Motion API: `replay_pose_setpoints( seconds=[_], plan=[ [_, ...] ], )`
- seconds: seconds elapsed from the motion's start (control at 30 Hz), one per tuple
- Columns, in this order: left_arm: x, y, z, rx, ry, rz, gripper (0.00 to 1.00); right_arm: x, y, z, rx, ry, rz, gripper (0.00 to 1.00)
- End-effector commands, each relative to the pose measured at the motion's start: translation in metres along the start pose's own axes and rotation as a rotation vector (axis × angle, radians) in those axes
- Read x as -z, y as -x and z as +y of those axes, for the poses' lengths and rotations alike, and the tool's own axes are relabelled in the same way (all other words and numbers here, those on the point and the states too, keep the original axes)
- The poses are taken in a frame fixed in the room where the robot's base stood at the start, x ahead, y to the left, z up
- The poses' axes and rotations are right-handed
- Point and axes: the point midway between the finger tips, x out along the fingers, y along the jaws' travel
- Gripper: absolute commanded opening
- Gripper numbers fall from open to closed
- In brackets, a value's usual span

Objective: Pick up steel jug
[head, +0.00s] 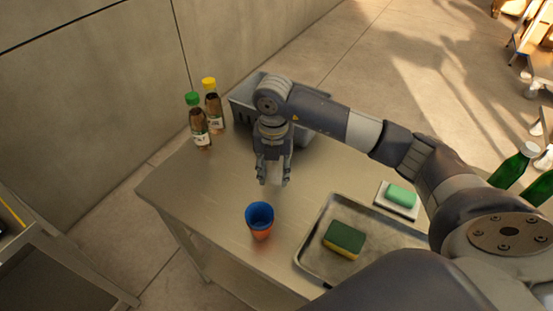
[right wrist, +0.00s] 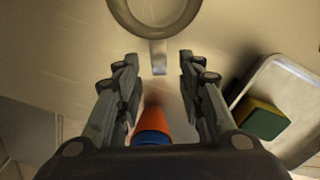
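The steel jug (right wrist: 152,34) shows at the top of the right wrist view as a round rim cut off by the frame edge. A short, pale, handle-like part points from it toward my right gripper. My right gripper (right wrist: 157,68) is open, with its fingertips on either side of that part and a visible gap to each. In the head view my right gripper (head: 274,181) points down over the table, and it and its arm hide most or all of the jug. My left gripper is not in view.
On the table (head: 190,190) stand a blue-and-orange cup (head: 261,224) close in front of the gripper, two sauce bottles (head: 199,125), a grey crate (head: 240,112), a metal tray (head: 310,255) with a sponge (head: 344,240), and green soap (head: 401,195) on a dish. The table's left part is clear.

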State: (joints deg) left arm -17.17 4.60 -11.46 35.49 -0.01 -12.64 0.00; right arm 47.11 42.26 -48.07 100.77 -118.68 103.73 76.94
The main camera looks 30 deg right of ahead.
Motion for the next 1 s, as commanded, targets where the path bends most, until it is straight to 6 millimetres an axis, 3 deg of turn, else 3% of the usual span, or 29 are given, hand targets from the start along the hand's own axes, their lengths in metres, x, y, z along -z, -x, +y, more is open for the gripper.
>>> replay_pose_setpoints(
  seconds=[0.2, 0.43, 0.6, 1.0],
  plan=[
    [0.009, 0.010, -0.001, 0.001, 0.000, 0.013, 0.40, 0.000, -0.021, 0.000, -0.001, -0.001, 0.001, 0.36],
    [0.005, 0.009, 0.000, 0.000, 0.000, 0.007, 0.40, 0.000, -0.023, 0.000, -0.001, 0.000, 0.000, 0.36],
    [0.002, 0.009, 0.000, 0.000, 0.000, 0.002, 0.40, 0.000, -0.023, 0.000, -0.002, 0.000, -0.001, 0.00],
    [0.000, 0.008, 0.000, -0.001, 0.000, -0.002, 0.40, -0.001, -0.021, 0.001, -0.003, -0.001, -0.002, 0.00]
  ],
)
